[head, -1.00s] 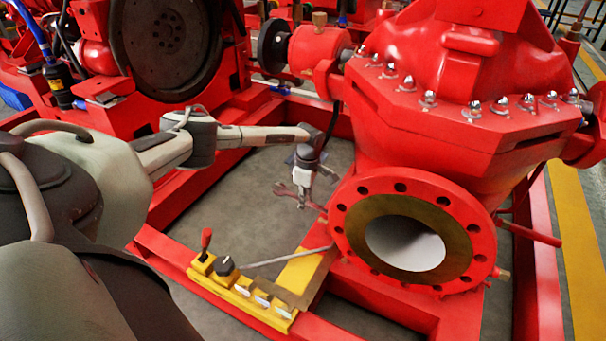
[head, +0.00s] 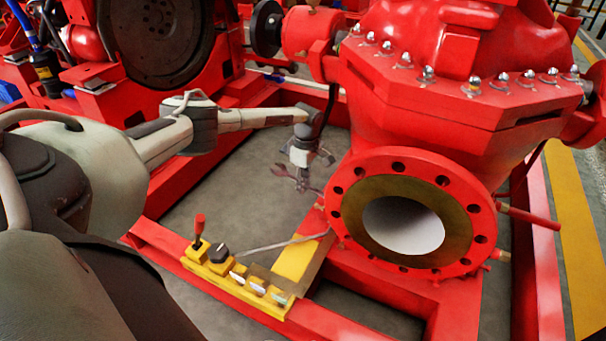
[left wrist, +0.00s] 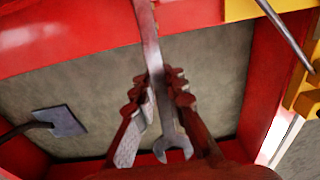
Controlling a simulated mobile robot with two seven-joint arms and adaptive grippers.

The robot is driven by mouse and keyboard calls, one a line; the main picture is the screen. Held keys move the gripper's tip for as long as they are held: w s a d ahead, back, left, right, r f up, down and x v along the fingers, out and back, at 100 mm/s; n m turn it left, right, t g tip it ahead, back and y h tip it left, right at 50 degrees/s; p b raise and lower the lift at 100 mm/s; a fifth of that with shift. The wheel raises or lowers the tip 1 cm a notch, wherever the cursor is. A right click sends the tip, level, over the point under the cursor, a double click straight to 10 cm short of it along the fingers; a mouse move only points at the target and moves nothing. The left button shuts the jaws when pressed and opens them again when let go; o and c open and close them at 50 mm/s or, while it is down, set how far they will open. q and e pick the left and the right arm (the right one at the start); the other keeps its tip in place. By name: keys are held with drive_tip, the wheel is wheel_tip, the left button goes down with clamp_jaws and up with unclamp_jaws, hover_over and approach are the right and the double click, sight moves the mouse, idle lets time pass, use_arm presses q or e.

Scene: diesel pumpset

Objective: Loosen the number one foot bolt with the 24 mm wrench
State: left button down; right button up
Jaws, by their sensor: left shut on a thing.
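My left gripper (head: 300,183) hangs over the floor opening in the red base frame, left of the pump's round flange. It is shut on a grey metal wrench (left wrist: 154,60). In the left wrist view the gripper (left wrist: 154,95) has its two ridged fingers on either side of the wrench. The wrench's open-ended jaw (left wrist: 173,146) lies near the palm, and its shaft runs up over the red frame beam. The wrench's far end is cut off in that view. I cannot make out the number one foot bolt in either view. My right gripper is not in view.
The red pump (head: 450,110) with its open flange (head: 458,230) stands close on the right. A yellow block (head: 240,285) with a red-handled lever and black knob sits on the front beam. A thin grey rod (head: 275,245) runs from it toward the pump. Bare floor (head: 240,185) lies below.

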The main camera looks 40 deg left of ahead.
use_arm(q)
drive_tip(key=shift+f, duration=0.6)
